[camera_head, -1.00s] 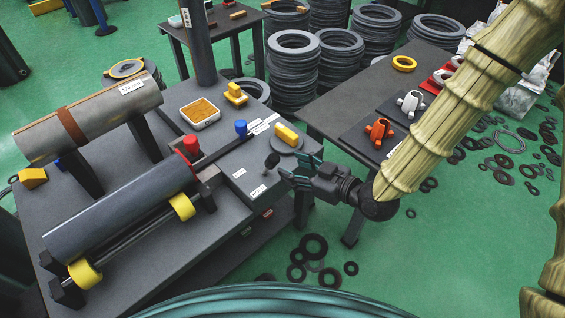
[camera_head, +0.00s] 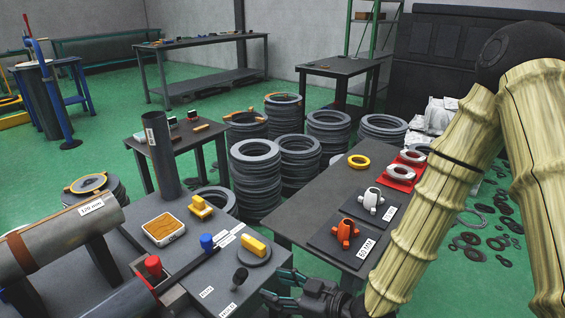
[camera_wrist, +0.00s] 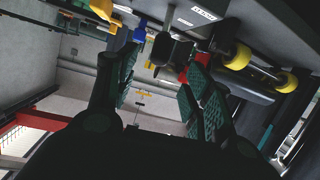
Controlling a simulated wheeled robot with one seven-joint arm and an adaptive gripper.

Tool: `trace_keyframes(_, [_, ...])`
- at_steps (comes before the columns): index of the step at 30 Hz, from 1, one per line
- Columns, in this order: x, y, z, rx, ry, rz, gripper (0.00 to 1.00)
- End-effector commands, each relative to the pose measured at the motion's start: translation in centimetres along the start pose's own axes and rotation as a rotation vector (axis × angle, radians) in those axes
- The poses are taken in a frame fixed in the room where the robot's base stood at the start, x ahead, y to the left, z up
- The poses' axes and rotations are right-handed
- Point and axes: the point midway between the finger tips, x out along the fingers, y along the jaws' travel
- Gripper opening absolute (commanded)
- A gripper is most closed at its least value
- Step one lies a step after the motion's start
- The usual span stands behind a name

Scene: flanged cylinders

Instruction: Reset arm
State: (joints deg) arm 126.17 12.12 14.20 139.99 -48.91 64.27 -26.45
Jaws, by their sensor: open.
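My gripper (camera_head: 284,290) is at the bottom of the head view, at the front right edge of the grey workbench (camera_head: 262,283). In the wrist view its two green padded fingers (camera_wrist: 160,85) stand apart with nothing held between them. My arm reaches down to it from the right. A small black knob (camera_head: 240,277) on the bench is just left of the fingers in the head view. I cannot tell the exact gap to it.
The bench holds a grey cylinder (camera_head: 60,240), a red button (camera_head: 153,265) and a yellow block (camera_head: 254,246). A side table (camera_head: 300,215) carries orange and white flanged parts. Stacked rings (camera_head: 257,180) stand behind. Green floor is open at the back.

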Motion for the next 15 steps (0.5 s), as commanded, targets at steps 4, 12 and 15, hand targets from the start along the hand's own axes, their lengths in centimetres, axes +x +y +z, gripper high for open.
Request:
trace_keyframes(4, [-0.5, -0.1, 4.6, 0.097, -0.112, 0.032, 0.51])
trace_keyframes(12, [-4.7, -1.8, 19.1, 0.423, -0.487, 0.177, 0.51])
trace_keyframes(15, [-7.4, -3.1, 24.1, 0.543, -0.627, 0.246, 0.51])
